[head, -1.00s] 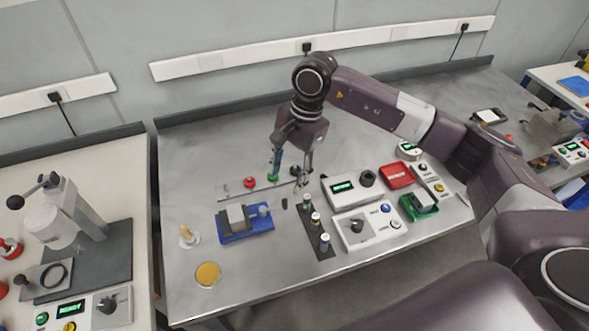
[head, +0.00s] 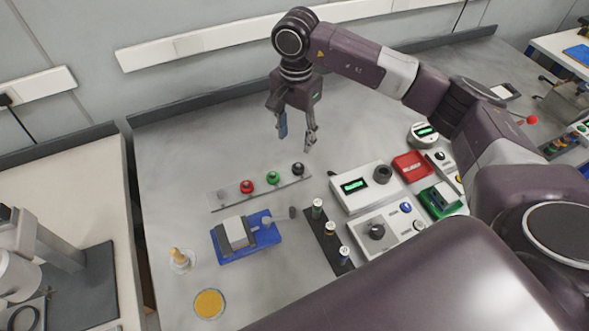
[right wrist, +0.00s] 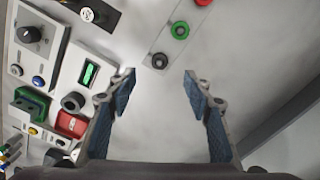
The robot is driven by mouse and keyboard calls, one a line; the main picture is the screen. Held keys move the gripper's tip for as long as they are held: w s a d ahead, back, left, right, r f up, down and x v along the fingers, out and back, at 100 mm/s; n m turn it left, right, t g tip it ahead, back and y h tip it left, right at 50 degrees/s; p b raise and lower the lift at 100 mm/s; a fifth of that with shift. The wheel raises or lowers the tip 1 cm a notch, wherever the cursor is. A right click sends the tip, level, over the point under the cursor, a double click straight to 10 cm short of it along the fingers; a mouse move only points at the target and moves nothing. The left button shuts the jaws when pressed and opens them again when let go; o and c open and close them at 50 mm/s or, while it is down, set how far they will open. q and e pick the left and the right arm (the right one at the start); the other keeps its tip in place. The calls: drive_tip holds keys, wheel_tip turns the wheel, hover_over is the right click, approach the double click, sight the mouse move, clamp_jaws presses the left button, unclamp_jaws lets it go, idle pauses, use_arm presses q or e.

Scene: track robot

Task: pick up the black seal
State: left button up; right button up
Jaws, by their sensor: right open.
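The black seal (head: 298,168) is a small dark round piece at the right end of a thin grey strip (head: 222,198), beside a green seal (head: 273,177) and a red seal (head: 247,186). My right gripper (head: 296,141) is open and empty, raised above the table and appearing just behind the black seal in the head view. In the right wrist view, the black seal (right wrist: 160,61) shows just beyond the gap between the open fingertips (right wrist: 160,76), apart from them. My left gripper is not in view.
A display box (head: 352,185), a knob box (head: 376,232) and a red box (head: 411,165) stand right of the strip. A blue fixture (head: 262,237), a black strip of small cylinders (head: 312,224) and a yellow dish (head: 209,304) are nearer. The table behind the seals is clear.

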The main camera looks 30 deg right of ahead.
drive_tip(key=b, duration=0.4)
hover_over(297, 166)
drive_tip(key=f, duration=0.4)
drive_tip(key=shift+a+f, duration=0.2)
drive_tip(key=shift+a, duration=0.15)
drive_tip(key=shift+f, duration=0.25)
wheel_tip(297, 166, down, 2)
drive_tip(key=shift+s+d+f+p, duration=0.1)
drive_tip(key=shift+f+p, duration=0.05)
drive_tip(key=shift+p, duration=0.65)
drive_tip(key=f, duration=0.1)
drive_tip(key=f+p, duration=0.1)
drive_tip(key=f, duration=0.3)
drive_tip(key=shift+d+p, duration=0.3)
drive_tip(key=shift+p, duration=0.1)
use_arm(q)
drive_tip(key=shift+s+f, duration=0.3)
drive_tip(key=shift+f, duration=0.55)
use_arm(e)
drive_tip(key=c, duration=0.9)
